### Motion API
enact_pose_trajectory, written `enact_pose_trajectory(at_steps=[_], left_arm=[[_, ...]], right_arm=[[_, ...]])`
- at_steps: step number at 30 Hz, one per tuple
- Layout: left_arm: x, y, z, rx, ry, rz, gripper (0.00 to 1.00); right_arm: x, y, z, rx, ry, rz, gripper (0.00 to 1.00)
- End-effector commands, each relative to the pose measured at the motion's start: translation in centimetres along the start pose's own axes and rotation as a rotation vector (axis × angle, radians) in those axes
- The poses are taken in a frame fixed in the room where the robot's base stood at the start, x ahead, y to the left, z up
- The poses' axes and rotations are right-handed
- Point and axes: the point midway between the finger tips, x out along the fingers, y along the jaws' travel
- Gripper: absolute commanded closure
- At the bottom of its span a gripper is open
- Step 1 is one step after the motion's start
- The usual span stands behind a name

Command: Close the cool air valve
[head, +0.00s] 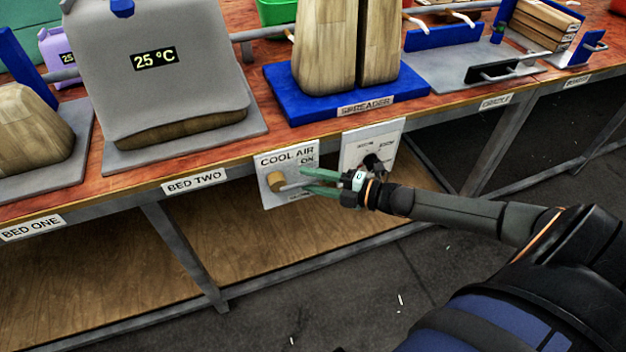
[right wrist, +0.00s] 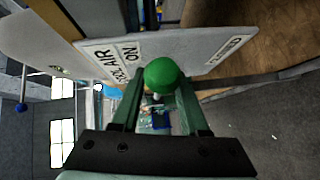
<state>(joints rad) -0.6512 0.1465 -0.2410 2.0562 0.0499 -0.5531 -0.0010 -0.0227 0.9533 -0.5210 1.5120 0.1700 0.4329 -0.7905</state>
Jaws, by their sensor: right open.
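The cool air valve is on a pale panel (head: 269,199) marked COOL AIR, hanging at the table's front edge. It has a round brass hub (head: 276,182) and a grey lever (head: 291,186) pointing right, roughly level. The ON label is above the lever; a smaller label is below it, unreadable in the head view. My right gripper (head: 306,182) is open, with its green fingers around the lever's outer end. In the right wrist view, a green ball (right wrist: 165,75) sits at the fingertips, between them or just beyond; contact cannot be told. My left gripper is out of view.
A second panel (head: 357,146) with a dark knob is just right, behind my right wrist. The table edge (head: 225,165) runs above the valve. A grey press marked 25 °C (head: 180,85) and a blue spreader base (head: 300,108) stand on top. A wooden lower shelf (head: 240,235) is below.

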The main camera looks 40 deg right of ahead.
Motion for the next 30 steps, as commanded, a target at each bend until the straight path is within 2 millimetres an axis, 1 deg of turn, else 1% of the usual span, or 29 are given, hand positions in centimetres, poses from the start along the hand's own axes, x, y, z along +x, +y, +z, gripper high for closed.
enact_pose_trajectory(at_steps=[5,16,17,30], left_arm=[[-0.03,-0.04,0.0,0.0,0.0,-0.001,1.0],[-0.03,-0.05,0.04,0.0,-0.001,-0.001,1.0],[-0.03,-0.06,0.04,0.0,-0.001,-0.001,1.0],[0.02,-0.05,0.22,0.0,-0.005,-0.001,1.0]], right_arm=[[-0.01,0.0,-0.01,0.0,0.0,0.0,0.57],[-0.03,0.01,-0.01,0.0,0.0,0.0,0.99],[-0.03,0.01,0.0,0.0,0.0,0.0,1.0],[-0.04,0.01,0.0,0.0,0.0,0.0,1.0]])
